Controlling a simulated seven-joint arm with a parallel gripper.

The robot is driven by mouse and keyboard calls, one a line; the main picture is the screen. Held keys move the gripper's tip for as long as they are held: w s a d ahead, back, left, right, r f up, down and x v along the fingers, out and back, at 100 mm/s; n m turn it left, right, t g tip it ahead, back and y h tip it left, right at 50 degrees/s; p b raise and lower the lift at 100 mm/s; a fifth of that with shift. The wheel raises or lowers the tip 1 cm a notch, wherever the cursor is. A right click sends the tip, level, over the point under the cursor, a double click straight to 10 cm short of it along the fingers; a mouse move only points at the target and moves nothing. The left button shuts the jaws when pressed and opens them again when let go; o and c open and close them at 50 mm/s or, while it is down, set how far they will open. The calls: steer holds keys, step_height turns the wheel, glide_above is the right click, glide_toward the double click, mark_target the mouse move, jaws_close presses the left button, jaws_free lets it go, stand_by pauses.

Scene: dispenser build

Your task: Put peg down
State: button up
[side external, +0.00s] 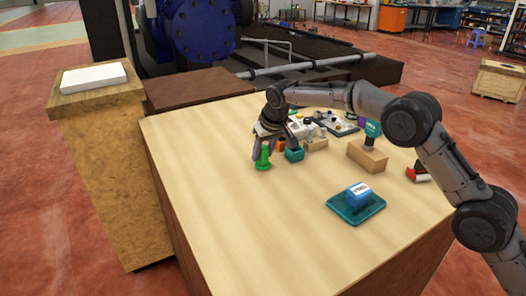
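A green peg (263,158) with a wider foot stands upright on the light wooden table (230,220), near its left side. My gripper (275,152) points down over that spot. Its two fingers look spread apart, one beside the green peg and the other to the right near a teal block (294,154). Whether a finger touches the peg is too small to tell. An orange piece (281,145) shows between the fingers, partly hidden.
A teal tray (345,210) holding a blue box (358,194) lies at the front right. A wooden block (367,158) with a teal-handled tool, a red-and-white object (417,172) and several small parts stand farther back. The table's front left is clear.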

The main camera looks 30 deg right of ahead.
steer(key=shift+o, duration=1)
steer(key=shift+r, duration=0.15)
steer(key=v, duration=1.2)
steer(key=shift+r, duration=0.15)
